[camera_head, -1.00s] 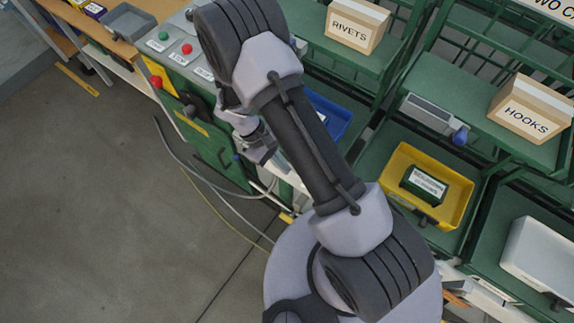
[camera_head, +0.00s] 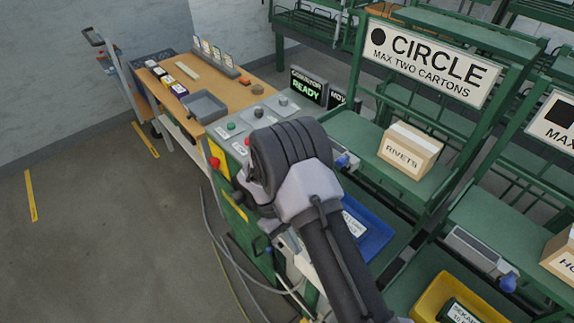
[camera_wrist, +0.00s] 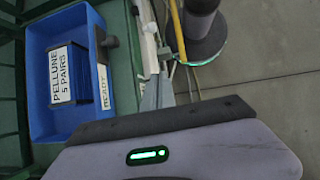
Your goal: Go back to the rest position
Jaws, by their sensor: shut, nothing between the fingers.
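My gripper (camera_wrist: 165,118) fills the bottom of the wrist view as a grey body with a dark front edge and a small green light. It is shut and holds nothing. It is above and beside a blue bin (camera_wrist: 45,85) holding a dark pack labelled PELLUNE 5 PAIRS. In the head view my arm rises from the bottom, bent at a dark ribbed joint, in front of the green press cabinet (camera_head: 247,232). My gripper is mostly hidden behind the arm there. The blue bin (camera_head: 375,238) shows just right of the arm.
A wooden bench (camera_head: 228,98) with a grey tray (camera_head: 204,106) stands behind. Green racks with a RIVETS carton (camera_head: 409,150) and a yellow bin (camera_head: 440,290) stand at right. Cables (camera_head: 225,255) lie on the floor. Open floor (camera_head: 100,240) lies at left.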

